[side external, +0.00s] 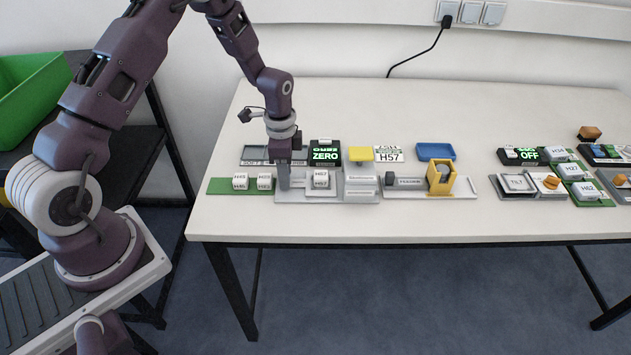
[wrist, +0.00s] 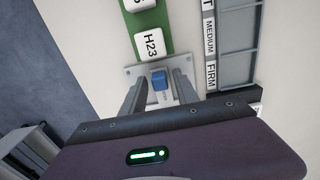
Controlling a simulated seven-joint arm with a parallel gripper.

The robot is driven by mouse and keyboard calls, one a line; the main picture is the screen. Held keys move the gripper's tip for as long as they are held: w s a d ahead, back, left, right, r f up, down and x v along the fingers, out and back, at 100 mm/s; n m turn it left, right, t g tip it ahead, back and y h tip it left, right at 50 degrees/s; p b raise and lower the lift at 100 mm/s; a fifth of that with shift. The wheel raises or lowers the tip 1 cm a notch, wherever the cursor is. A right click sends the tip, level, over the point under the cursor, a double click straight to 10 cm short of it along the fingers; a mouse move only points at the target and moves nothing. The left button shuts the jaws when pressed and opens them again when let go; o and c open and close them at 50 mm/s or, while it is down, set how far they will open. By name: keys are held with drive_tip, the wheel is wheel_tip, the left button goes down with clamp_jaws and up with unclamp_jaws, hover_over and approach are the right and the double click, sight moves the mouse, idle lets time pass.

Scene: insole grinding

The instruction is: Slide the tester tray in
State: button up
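The tester has a black display (side external: 325,153) reading ZERO in green. In front of it, a white block marked H57 (side external: 320,179) sits on a light grey part that looks like the tray (side external: 318,193). My gripper (side external: 284,183) points down at the left end of this unit, just right of the green strip. In the wrist view my gripper (wrist: 159,76) is open, with a finger on each side of a small blue knob (wrist: 160,80). The knob stands on a light grey plate (wrist: 135,75). Gaps show between knob and fingers; whether the fingertips reach its height is unclear.
A green strip (side external: 217,186) with white blocks lies left of my gripper. A grey rack (side external: 254,153) with firmness labels lies behind it. A yellow-topped press (side external: 360,154) and a feeder (side external: 410,182) stand to the right. The table's front strip is clear.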

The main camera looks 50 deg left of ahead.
sight(321, 174)
drive_tip(key=shift+f, duration=0.55)
drive_tip(key=shift+r, duration=0.15)
clamp_jaws()
drive_tip(key=shift+w+d, duration=3.05)
drive_tip(key=shift+w, duration=0.05)
unclamp_jaws()
drive_tip(key=shift+r, duration=3.5)
